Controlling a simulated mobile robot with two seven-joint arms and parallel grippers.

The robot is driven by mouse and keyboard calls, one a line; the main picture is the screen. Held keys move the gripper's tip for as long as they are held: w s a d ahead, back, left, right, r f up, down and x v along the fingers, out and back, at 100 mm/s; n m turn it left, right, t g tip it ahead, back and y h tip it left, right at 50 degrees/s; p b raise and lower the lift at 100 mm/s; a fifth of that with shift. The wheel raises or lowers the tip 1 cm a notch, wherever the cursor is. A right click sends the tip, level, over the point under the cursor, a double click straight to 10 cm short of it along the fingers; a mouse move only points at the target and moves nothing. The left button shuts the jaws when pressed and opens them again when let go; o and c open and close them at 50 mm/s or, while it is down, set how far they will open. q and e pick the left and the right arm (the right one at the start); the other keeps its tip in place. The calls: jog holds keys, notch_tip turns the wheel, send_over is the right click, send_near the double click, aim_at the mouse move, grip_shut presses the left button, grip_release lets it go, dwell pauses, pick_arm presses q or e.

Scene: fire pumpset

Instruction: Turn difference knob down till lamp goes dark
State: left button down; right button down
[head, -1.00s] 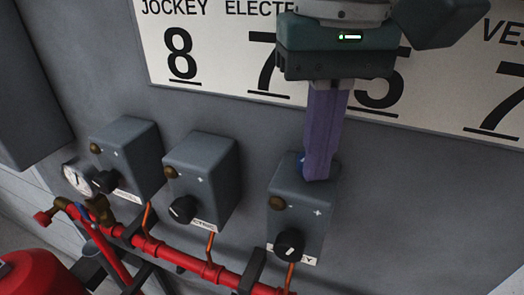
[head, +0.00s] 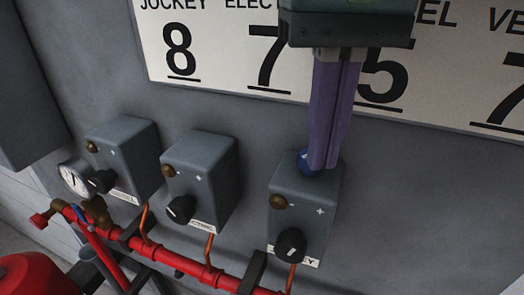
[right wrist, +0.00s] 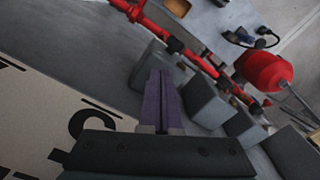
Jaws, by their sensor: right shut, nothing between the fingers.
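Three grey switch boxes are mounted on the wall in the head view: left (head: 122,155), middle (head: 200,180) and right (head: 305,212). Each has a black front knob; the right box's (head: 290,245) sits low beside a partly readable label. A blue round knob (head: 305,161) is on top of the right box. A dull brown round piece (head: 278,202), perhaps a lamp, is on its front and shows no glow. My right gripper (head: 322,168) is shut and empty, its purple fingertips beside the blue knob; contact is unclear. My left gripper is out of view.
A red pipe (head: 190,264) with a black bracket runs below the boxes. A round gauge (head: 74,178) sits at the left. A white number sign (head: 220,50) is on the wall behind my gripper. Bare wall lies right of the right box.

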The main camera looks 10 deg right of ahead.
aim_at(316, 191)
notch_tip(316, 191, up, 5)
jog(key=shift+f+p, duration=0.2)
jog(key=shift+p, duration=0.35)
jog(key=shift+s, duration=0.15)
